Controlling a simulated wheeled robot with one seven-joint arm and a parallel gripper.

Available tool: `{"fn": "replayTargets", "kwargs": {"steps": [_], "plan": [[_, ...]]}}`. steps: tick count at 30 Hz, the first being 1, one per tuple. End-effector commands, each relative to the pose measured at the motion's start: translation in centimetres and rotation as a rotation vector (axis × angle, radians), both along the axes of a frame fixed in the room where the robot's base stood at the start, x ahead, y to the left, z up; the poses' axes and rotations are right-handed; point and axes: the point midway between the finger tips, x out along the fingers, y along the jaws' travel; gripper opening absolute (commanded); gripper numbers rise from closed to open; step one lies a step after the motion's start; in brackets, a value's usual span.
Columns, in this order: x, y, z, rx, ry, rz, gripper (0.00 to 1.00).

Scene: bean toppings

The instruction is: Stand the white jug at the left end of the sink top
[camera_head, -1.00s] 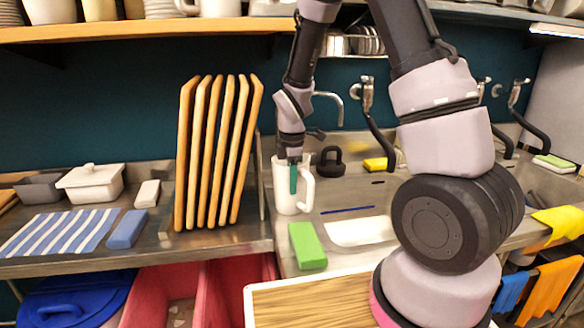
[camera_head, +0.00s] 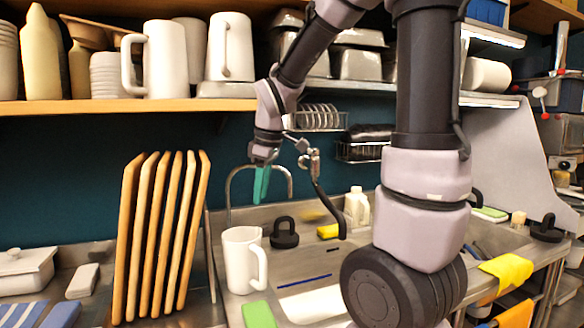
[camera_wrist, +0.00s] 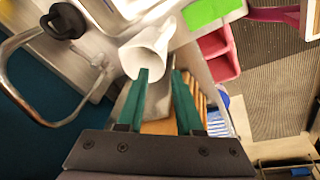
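The white jug (camera_head: 240,262) stands upright at the left end of the steel sink top (camera_head: 222,222), just right of the wooden boards. Its handle points to the right. The jug also shows in the wrist view (camera_wrist: 150,48), below and beyond the fingertips. My gripper (camera_head: 261,186) is above the jug and apart from it, with its teal fingers pointing down. In the wrist view the two teal fingers (camera_wrist: 160,75) are spread with a gap between them and nothing held.
Several upright wooden boards (camera_head: 160,235) stand left of the jug. A black weight-like object with a handle (camera_head: 284,236) and the tap (camera_head: 262,170) are close behind it. A green block (camera_head: 258,314) lies in front. The shelf (camera_head: 130,105) with white jugs is above.

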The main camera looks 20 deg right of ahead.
Motion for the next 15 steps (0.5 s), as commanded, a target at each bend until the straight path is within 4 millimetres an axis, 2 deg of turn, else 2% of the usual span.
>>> {"fn": "replayTargets", "kwargs": {"steps": [1, 6, 10, 15], "plan": [[-1.4, -1.0, 2.0, 0.048, -0.034, -0.127, 0.35], [-6.1, -3.3, 6.5, 0.239, -0.105, -0.568, 0.35], [-9.5, -4.4, 8.6, 0.393, -0.143, -0.855, 0.35], [-12.5, -5.0, 9.8, 0.539, -0.160, -1.096, 0.35]]}}
